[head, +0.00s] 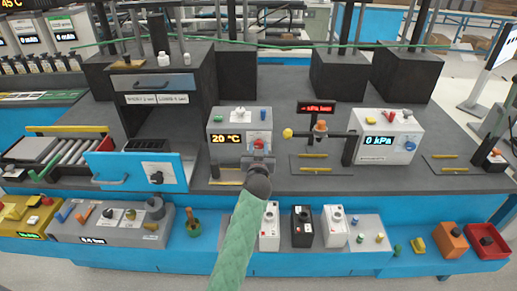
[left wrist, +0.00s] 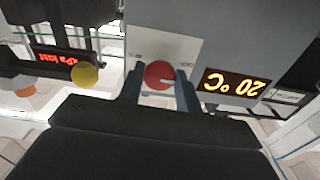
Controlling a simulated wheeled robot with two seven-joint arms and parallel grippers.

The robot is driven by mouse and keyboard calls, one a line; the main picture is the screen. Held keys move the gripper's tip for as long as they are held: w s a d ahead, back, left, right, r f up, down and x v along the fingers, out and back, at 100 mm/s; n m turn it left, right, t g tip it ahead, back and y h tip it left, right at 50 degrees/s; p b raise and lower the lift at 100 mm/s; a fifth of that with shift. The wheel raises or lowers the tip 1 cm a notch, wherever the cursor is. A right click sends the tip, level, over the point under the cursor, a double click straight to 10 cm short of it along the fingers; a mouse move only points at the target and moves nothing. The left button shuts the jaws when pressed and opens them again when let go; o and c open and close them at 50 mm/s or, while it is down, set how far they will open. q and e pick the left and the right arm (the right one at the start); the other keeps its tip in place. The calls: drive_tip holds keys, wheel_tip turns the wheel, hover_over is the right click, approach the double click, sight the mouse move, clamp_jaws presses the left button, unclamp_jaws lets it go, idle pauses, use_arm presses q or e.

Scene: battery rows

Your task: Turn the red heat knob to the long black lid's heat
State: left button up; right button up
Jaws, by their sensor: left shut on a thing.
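The red heat knob (left wrist: 159,74) sits on the pale front panel of a grey unit (head: 224,120) whose display (head: 231,138) reads 20 °C. The knob also shows in the head view (head: 259,143). My left gripper (left wrist: 160,88) is shut on the knob, one finger on each side of it. In the left wrist view the display (left wrist: 238,86) appears upside down beside the knob. Small marks on the panel around the knob are too small to read. I cannot tell which thing is the long black lid. My right gripper is not in view.
A yellow ball (head: 287,133) on a horizontal rod stands just right of the grey unit. A white unit reading 0 kPa (head: 384,143) stands farther right. Several small boxes line the blue front ledge.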

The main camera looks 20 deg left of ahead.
use_arm(q)
drive_tip(key=m, duration=0.3)
drive_tip(key=shift+r+m+p, duration=0.1)
drive_tip(key=shift+m+p, duration=0.2)
drive_tip(key=shift+p, duration=0.05)
drive_tip(key=shift+m, duration=0.8)
drive_tip(key=shift+m+p, duration=0.4)
drive_tip(key=shift+m, duration=1.2)
drive_tip(key=o, duration=1)
drive_tip(key=shift+s+d, duration=0.1)
drive_tip(key=shift+s, duration=0.2)
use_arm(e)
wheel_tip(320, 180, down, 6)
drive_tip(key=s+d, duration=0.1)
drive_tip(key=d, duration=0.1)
use_arm(q)
drive_tip(key=shift+b+v, duration=1.15)
drive_tip(key=shift+v, duration=2.45)
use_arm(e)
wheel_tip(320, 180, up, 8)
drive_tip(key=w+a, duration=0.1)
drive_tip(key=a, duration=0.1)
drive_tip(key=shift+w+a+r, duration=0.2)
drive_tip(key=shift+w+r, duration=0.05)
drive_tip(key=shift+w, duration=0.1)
